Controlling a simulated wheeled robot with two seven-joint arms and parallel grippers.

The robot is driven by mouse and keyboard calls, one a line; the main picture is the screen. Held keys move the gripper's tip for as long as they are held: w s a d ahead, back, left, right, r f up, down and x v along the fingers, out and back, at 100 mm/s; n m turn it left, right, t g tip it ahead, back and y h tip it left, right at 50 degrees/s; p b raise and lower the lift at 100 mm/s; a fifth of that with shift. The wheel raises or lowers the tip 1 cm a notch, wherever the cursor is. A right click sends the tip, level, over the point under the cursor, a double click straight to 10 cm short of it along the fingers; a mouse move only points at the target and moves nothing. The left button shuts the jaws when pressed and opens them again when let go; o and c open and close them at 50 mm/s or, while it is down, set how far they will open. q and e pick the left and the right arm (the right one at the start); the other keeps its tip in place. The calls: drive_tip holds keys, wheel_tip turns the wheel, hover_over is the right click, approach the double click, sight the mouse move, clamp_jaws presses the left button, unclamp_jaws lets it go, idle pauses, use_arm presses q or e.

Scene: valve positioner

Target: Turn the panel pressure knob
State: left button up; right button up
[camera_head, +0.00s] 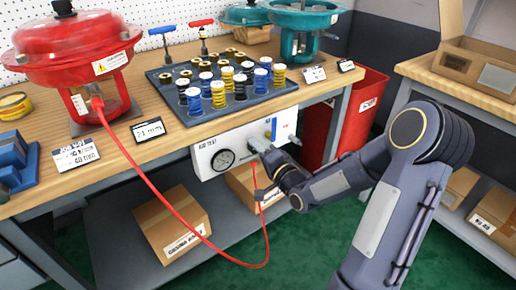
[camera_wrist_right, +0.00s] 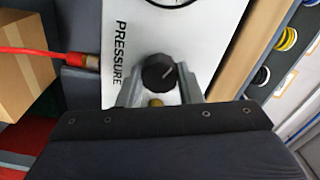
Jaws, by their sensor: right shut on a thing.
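The white air test panel (camera_head: 208,158) hangs under the front edge of the workbench, with a round gauge (camera_head: 223,160) on its left side. My right gripper (camera_head: 258,146) reaches the panel from the right; its fingers are small and partly hidden there. In the right wrist view, the black pressure knob (camera_wrist_right: 158,73) with a pale pointer line sits between the two fingers of my right gripper (camera_wrist_right: 160,88), beside the word PRESSURE. The gripper is shut on the knob. A brass fitting (camera_wrist_right: 156,102) shows just below the knob. My left gripper is not in view.
A red hose (camera_head: 180,212) runs from the red actuator (camera_head: 78,50) down in front of the bench and up to the panel's underside. Cardboard boxes (camera_head: 172,222) stand on the lower shelf. A tray of springs (camera_head: 215,108) lies above the panel.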

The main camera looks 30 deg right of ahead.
drive_tip(key=shift+m, duration=0.3)
drive_tip(key=o, duration=1)
drive_tip(key=shift+c, duration=0.2)
drive_tip(key=s+p, duration=0.1)
drive_tip(key=s, duration=0.6)
drive_tip(key=shift+s+d, duration=0.3)
drive_tip(key=shift+s, duration=0.1)
